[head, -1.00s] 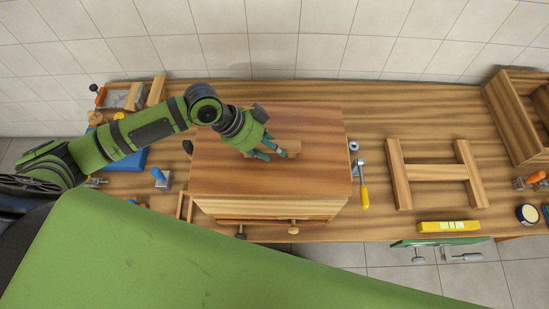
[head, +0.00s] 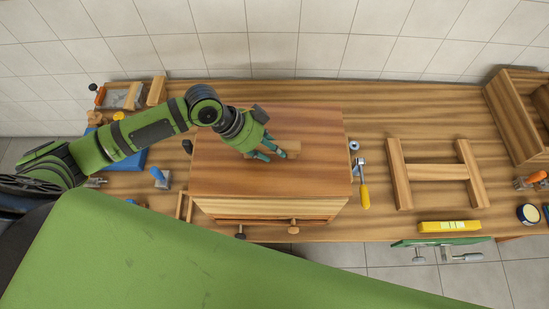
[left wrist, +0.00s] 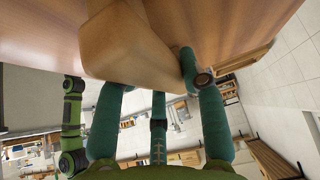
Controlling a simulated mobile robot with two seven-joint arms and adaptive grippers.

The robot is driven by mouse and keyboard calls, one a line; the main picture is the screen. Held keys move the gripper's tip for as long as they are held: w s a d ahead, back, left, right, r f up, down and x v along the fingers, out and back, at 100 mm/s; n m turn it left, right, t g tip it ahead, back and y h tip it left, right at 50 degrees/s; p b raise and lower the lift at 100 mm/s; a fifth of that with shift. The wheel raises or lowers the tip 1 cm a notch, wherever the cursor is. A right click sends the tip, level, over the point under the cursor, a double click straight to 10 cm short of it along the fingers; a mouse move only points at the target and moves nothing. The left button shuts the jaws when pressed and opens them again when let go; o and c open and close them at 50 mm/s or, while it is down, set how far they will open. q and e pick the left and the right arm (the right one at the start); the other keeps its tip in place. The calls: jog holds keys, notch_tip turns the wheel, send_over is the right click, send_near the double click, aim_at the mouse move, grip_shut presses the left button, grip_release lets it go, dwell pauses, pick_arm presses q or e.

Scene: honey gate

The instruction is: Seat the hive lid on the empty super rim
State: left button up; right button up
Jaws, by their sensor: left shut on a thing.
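The hive lid (head: 225,178) is a flat brown board with a wooden handle block on top. It lies over a pale wooden box, the super (head: 270,207), and hides its rim and inside. Only the front wall shows below the lid's front edge. I cannot tell whether lid and rim touch all round. My left gripper (head: 272,151) reaches in from the left and is shut on the handle block (head: 292,148). In the left wrist view the block (left wrist: 130,50) sits between the teal fingers, against the lid face (left wrist: 225,25). My right gripper is not in view.
A wooden H-shaped frame (head: 437,172), a yellow-handled tool (head: 364,190) and a yellow level (head: 449,227) lie to the right. An open wooden crate (head: 515,125) stands far right. Clamps and a blue item (head: 130,160) lie left. The bench (head: 420,110) is clear behind the H-frame.

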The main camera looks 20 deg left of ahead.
pick_arm(q)
jog(key=shift+f+b, duration=0.4)
jog(key=shift+f, duration=0.2)
dwell(0.4)
jog(key=shift+p, duration=0.3)
dwell(0.5)
jog(key=shift+f, duration=0.4)
dwell(0.6)
dwell(0.6)
dwell(0.3)
jog(key=o, duration=1.1)
jog(key=shift+f, duration=0.1)
jog(key=shift+p+v, duration=1.6)
jog(key=shift+v, duration=0.15)
